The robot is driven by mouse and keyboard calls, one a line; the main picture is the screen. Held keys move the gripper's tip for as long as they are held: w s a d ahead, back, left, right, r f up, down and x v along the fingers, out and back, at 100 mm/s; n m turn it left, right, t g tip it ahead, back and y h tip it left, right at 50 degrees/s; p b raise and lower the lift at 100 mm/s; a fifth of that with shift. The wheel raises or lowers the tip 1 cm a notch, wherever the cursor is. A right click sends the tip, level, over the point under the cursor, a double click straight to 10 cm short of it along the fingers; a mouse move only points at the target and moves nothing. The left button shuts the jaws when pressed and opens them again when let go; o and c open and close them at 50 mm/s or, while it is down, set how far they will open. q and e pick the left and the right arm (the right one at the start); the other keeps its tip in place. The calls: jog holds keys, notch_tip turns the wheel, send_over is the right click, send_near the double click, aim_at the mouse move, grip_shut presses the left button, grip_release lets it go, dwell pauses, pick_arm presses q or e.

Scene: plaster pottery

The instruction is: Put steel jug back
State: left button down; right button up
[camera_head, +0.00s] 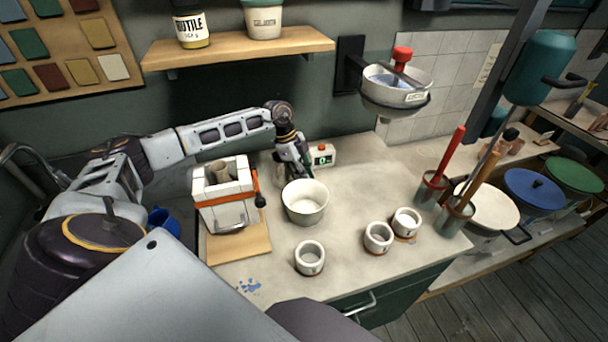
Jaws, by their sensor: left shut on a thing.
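My left arm reaches in from the left over the worktop, and its gripper (300,166) points down behind the white bowl. It is shut on the steel jug (281,173), which is mostly hidden behind the fingers; only a small pale grey part shows at their left. I cannot tell whether the jug touches the worktop. My right gripper is not in view.
A white bowl (305,212) stands just in front of the gripper, and a small scale (322,155) stands right behind it. A strapped plaster mould (224,190) is to the left. Several small white cups (310,262) stand toward the front. The worktop right of the bowl is clear.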

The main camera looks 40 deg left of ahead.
pick_arm(q)
jog(key=shift+f, duration=0.3)
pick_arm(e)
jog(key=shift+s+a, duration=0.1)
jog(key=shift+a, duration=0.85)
pick_arm(q)
jog(key=c, duration=1.5)
grip_release()
jog(key=shift+c, duration=0.2)
jog(key=shift+o, duration=0.3)
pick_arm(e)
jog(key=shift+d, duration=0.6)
